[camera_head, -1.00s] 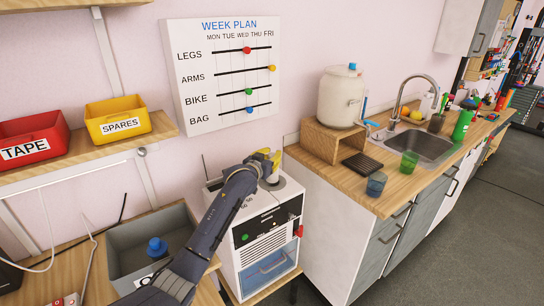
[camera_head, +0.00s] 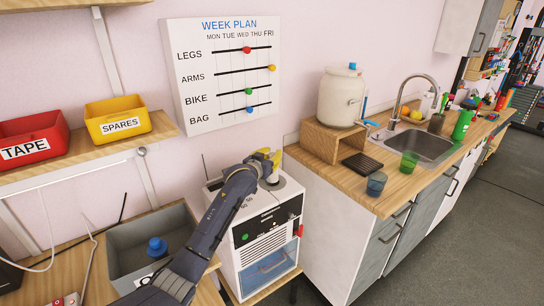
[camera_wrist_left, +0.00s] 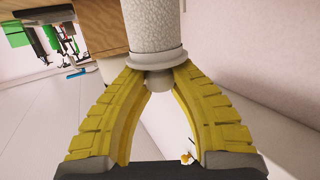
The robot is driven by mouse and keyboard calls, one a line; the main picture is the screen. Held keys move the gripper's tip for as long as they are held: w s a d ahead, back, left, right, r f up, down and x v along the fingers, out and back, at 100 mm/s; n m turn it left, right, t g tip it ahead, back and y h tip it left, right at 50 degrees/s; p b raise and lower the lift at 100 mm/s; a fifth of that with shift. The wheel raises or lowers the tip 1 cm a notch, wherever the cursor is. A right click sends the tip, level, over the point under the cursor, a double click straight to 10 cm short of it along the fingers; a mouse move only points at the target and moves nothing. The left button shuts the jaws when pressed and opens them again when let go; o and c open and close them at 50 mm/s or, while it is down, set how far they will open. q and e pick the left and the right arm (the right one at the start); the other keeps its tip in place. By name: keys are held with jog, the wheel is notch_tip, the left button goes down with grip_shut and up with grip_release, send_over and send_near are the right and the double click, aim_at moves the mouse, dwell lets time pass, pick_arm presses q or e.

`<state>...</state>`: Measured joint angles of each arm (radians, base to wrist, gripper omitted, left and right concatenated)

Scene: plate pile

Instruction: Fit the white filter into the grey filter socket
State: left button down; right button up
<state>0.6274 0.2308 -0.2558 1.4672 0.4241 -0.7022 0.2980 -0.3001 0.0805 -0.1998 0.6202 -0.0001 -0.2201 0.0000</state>
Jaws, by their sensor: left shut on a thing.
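My left gripper (camera_head: 271,160) has yellow fingers and is over the top of the white machine (camera_head: 262,238). In the left wrist view the gripper (camera_wrist_left: 158,72) is shut on the white filter (camera_wrist_left: 155,32), a speckled cylinder with a smooth collar and a small knob between the fingertips. The filter's far end is cut off by the frame edge. In the head view only a small pale part of the filter (camera_head: 272,178) shows below the fingers. The grey filter socket (camera_head: 291,188) looks like a round grey area on the machine's top, partly hidden. I cannot tell whether the filter is inside it. My right gripper does not show.
A grey bin (camera_head: 120,238) with a blue-topped item (camera_head: 157,247) stands left of the machine. A wooden counter (camera_head: 335,185) with a white water container (camera_head: 341,97) is to the right. A shelf with red and yellow bins (camera_head: 117,120) is at the upper left.

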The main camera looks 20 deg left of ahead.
pick_arm(q)
jog(key=shift+f, duration=2.2)
